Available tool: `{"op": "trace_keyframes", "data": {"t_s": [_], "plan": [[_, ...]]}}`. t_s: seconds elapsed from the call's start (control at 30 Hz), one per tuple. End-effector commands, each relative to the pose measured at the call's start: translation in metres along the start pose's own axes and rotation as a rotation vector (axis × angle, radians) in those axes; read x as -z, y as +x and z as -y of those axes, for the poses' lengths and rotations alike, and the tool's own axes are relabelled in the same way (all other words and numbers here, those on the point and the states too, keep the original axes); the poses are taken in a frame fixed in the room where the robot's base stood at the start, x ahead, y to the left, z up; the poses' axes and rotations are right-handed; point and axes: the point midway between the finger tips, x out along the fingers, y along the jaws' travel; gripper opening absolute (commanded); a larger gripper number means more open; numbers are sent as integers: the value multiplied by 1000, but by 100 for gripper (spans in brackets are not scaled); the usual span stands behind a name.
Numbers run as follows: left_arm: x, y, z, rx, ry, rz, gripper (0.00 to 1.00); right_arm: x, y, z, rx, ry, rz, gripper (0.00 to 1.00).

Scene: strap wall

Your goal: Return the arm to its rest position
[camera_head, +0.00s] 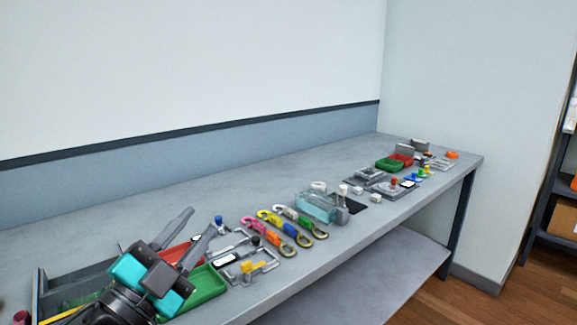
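My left gripper (199,222) is at the lower left of the head view. Its two grey fingers point up and to the right and stand apart, with nothing visible between them. It is over the near-left part of the long grey workbench (240,196), in front of a red tray (176,252) and a green tray (206,284), and hides parts of both. Its height above the bench is hard to tell. My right gripper is out of view.
Pink, yellow and white straps with hooks (285,229) lie mid-bench. A clear blue-tinted box (316,207) stands beyond them. More small trays and parts sit at the far end. The bench's back strip is clear. A dark shelf (553,190) stands at right.

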Motion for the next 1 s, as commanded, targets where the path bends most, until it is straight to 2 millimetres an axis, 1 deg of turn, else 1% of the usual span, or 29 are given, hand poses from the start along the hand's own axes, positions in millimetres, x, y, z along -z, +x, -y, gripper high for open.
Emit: {"op": "trace_keyframes", "data": {"t_s": [0.03,0.07,0.1,0.17,0.2,0.27,0.3,0.37,0.4,0.47,0.5,0.7,0.93,1.0], "plan": [[-18,-12,-7,15,-82,123,35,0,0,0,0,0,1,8],[-30,-20,-11,20,-127,201,35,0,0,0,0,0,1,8],[-45,-32,-18,23,-184,306,35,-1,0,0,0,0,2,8],[-67,-54,-33,16,-270,465,35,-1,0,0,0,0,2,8],[-79,-71,-43,4,-325,572,35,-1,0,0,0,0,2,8],[-95,-100,-62,-24,-406,732,35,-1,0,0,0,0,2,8],[-103,-121,-76,-49,-456,835,35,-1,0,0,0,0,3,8],[-109,-150,-94,-91,-522,973,35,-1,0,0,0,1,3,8],[-111,-168,-105,-119,-561,1052,35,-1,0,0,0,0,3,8],[-110,-192,-119,-160,-607,1152,35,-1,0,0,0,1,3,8],[-109,-207,-128,-188,-635,1213,35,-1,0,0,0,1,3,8],[-93,-268,-159,-316,-747,1449,35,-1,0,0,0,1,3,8],[-62,-326,-183,-468,-852,1662,35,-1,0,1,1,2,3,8],[-72,-317,-187,-447,-846,1618,35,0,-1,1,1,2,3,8]]}}
